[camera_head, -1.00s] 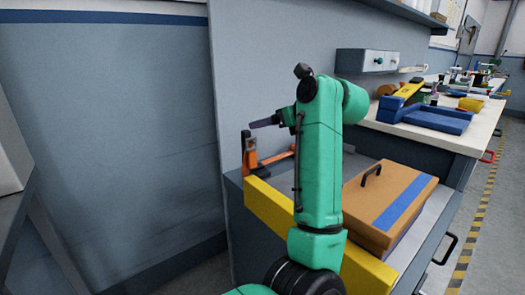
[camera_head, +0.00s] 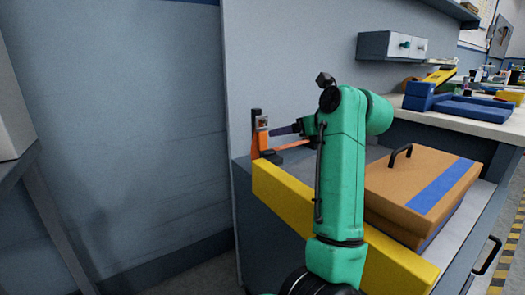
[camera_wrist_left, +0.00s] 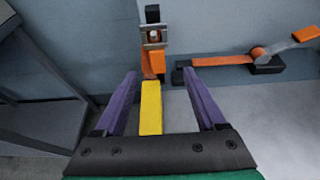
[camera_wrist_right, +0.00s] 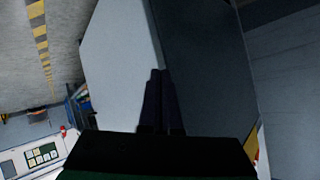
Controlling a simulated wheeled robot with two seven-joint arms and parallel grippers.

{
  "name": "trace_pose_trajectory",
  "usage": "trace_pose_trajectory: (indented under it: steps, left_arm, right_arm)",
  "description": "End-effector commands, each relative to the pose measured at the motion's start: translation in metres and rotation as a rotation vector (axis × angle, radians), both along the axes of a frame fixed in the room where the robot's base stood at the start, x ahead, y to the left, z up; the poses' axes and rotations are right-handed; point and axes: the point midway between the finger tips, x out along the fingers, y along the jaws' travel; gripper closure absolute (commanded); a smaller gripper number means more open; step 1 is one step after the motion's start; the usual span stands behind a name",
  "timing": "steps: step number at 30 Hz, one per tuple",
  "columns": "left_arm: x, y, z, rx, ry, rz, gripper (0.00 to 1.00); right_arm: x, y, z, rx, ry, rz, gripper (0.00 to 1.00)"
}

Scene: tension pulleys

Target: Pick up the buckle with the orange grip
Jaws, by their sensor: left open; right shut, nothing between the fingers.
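An upright orange piece with a metal buckle and black top (camera_head: 259,133) stands at the back left corner of the workbench. It also shows in the left wrist view (camera_wrist_left: 154,38), ahead of my left gripper (camera_wrist_left: 160,72). Right of it in that view, an orange strap (camera_wrist_left: 223,60) lies flat, joined at a black block to a raised grey lever with an orange grip (camera_wrist_left: 306,34). My left gripper's purple fingers are open, empty and apart from both pieces. In the head view, my arm hides part of the flat strap. My right gripper (camera_wrist_right: 158,76) is shut and empty, away from the buckle.
A yellow bar (camera_head: 285,198) runs along the bench's left edge. A brown case with a blue stripe and black handle (camera_head: 412,190) sits right of my left arm. A grey wall stands behind. Blue and yellow equipment (camera_head: 455,103) is on the farther bench.

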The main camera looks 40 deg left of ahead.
Motion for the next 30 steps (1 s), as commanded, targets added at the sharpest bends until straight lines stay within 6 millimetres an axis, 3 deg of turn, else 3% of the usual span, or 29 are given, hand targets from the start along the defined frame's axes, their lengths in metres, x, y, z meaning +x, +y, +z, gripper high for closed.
trace_pose_trajectory:
  steps: [4, 9, 21, 29, 30]
  left_arm:
    - [0.005, 0.019, -0.01, -0.002, 0.0, 0.002, 0.28]
    - [0.016, 0.061, -0.028, 0.001, 0.001, 0.005, 0.28]
    - [0.029, 0.122, -0.053, 0.002, 0.002, 0.003, 0.28]
    - [0.033, 0.131, -0.055, 0.0, 0.0, 0.0, 0.28]
    - [0.033, 0.13, -0.055, 0.0, 0.0, 0.0, 0.31]
  right_arm:
    - [-0.001, 0.005, 0.0, 0.036, -0.04, -0.011, 1.0]
    - [-0.001, 0.006, -0.011, 0.05, -0.059, -0.019, 1.0]
    - [-0.001, 0.007, -0.032, 0.068, -0.077, -0.034, 1.0]
    - [0.0, 0.007, -0.031, 0.072, -0.084, -0.037, 1.0]
    - [0.0, 0.007, -0.031, 0.072, -0.084, -0.037, 1.0]
